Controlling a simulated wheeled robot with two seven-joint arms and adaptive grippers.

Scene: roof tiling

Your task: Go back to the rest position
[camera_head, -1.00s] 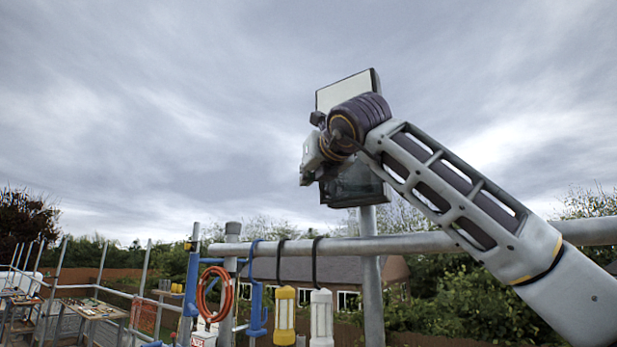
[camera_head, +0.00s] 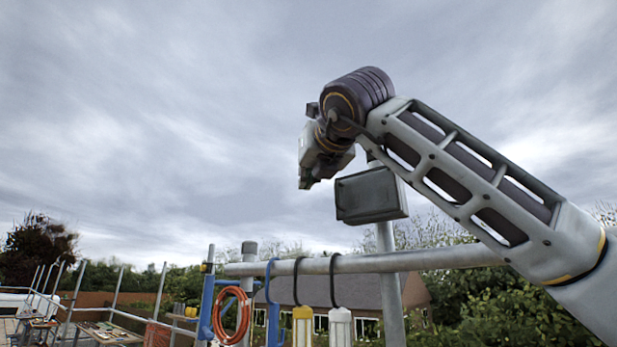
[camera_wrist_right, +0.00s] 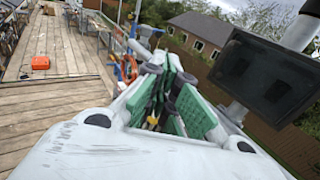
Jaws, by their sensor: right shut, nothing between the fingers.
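My right arm reaches up from the lower right of the head view. Its gripper (camera_head: 312,165) is at the wrist's left end, against the sky, left of and above a dark floodlight box. In the right wrist view the gripper (camera_wrist_right: 165,95) has its green-padded fingers folded together with nothing between them. My left gripper is in neither view.
The dark floodlight box (camera_head: 370,195) stands on a pole close to my right wrist; it also shows in the wrist view (camera_wrist_right: 262,75). A horizontal grey pipe (camera_head: 440,258) carries an orange hose coil (camera_head: 232,317) and hanging lamps. A plank deck (camera_wrist_right: 60,100) lies below.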

